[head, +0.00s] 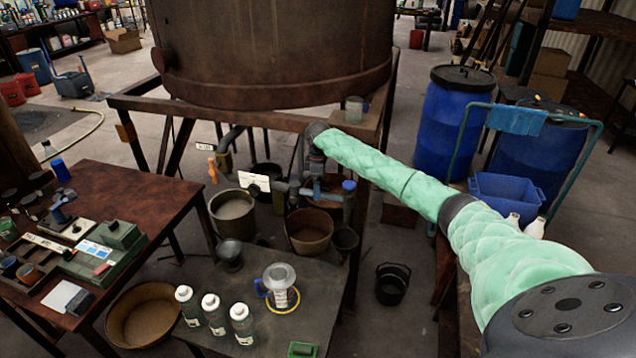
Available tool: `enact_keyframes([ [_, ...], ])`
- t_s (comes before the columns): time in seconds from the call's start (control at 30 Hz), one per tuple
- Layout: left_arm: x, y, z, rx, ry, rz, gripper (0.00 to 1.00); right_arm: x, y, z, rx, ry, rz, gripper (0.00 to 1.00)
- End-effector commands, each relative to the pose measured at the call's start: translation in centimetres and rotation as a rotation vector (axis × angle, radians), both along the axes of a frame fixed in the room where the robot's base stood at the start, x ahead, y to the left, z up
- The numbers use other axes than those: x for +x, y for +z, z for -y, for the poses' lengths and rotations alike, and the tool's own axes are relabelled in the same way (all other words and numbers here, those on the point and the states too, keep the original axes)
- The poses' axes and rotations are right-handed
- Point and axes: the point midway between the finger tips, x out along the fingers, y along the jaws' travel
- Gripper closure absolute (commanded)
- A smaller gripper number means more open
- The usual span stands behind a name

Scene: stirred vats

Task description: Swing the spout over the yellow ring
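The yellow ring (283,309) lies on the low grey table (325,285), around the base of a clear jug (280,277) with a blue handle. Grey pipework (282,187) stands under the big brown vat, behind that table; an arm with a blue cap (348,187) reaches right from it. I cannot tell for sure which part is the spout. My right arm, in a mint-green sleeve, reaches in from the lower right. My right gripper (306,156) is at the pipework's upright; its fingers are mostly hidden, and contact is unclear. My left gripper is out of view.
An orange-handled valve (212,170) hangs left of the pipework, above a grey bucket (233,212). White-capped bottles (213,313) stand left of the jug. A black bucket (391,283) is on the floor.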

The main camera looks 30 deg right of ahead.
Motion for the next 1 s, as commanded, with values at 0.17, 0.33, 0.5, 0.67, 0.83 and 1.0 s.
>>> enact_keyframes([
  [0.17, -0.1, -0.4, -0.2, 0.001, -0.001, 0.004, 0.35, 0.0, -0.7, -0.1, 0.001, 0.001, 0.001, 0.0],
  [0.33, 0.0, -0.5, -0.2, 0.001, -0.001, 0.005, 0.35, 0.0, -0.8, -0.1, 0.001, 0.001, 0.001, 0.0],
  [0.5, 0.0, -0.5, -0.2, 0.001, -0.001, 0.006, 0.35, 0.0, -0.8, -0.1, 0.001, 0.001, 0.001, 0.2],
  [0.67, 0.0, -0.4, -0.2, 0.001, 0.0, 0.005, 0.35, 0.0, -0.7, 0.0, 0.0, 0.001, 0.001, 0.51],
  [0.83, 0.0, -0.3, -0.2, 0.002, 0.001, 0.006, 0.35, 0.1, -0.6, -0.2, 0.0, -0.004, 0.001, 0.54],
  [1.0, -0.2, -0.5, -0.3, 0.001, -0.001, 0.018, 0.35, 0.4, -0.5, -1.3, 0.003, -0.034, 0.001, 0.54],
])
